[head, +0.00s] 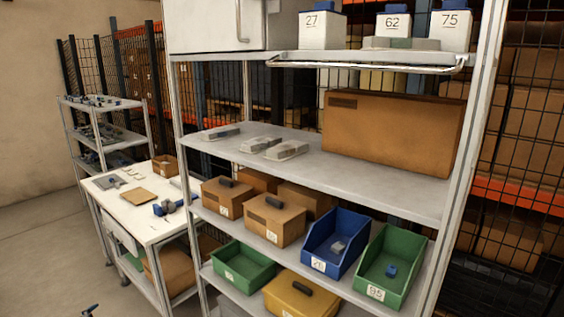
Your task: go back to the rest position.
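A small dark and blue piece (88,310) shows at the bottom edge on the left in the head view. It may be the tip of my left gripper; it is cut off and too small to tell whether it is open, shut or holding anything. My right gripper is not in view. No tape reel can be made out with certainty.
A tall metal shelf (375,180) fills the middle and right, with cartons, a blue bin (335,243) and green bins (390,267). A white table (130,213) stands left of it, with a blue-and-grey tool (166,207). Floor (40,250) at left is clear.

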